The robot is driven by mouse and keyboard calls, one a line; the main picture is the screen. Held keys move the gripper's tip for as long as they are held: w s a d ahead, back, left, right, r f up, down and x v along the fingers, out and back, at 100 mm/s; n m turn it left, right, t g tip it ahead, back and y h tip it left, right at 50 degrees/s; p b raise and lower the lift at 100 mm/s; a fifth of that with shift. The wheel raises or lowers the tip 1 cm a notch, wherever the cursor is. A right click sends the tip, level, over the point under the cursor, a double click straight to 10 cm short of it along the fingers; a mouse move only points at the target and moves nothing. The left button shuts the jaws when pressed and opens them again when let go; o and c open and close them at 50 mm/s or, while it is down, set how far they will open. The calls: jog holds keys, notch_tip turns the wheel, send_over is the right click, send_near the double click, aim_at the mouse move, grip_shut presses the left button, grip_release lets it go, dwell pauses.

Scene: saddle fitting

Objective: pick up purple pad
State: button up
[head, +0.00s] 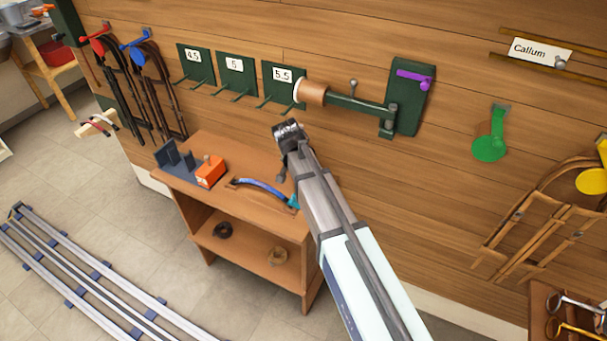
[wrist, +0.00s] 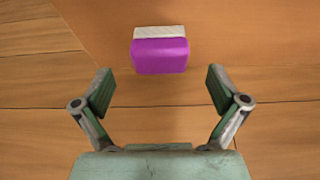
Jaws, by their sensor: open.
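The purple pad (wrist: 160,56) is a small block with a purple face and a pale textured strip along its upper edge. In the wrist view it lies against a plain brown wood surface, ahead of my gripper (wrist: 160,80) and centred between the fingers. My gripper is open, with nothing between its pads; the purple pad appears just beyond the fingertips. In the head view my arm reaches up to the bench and wall, and I cannot make out the purple pad or the fingers there.
A wooden bench (head: 240,206) holds an orange block (head: 210,171) and a blue curved strip (head: 262,188). Above it, a post with a brown roll (head: 312,93) juts from a green board (head: 420,110) bearing a purple bar (head: 413,79). Numbered green racks (head: 236,70) hang left.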

jog(key=shift+p+x, duration=0.7)
jog(key=shift+x, duration=1.55)
jog(key=c, duration=1.2)
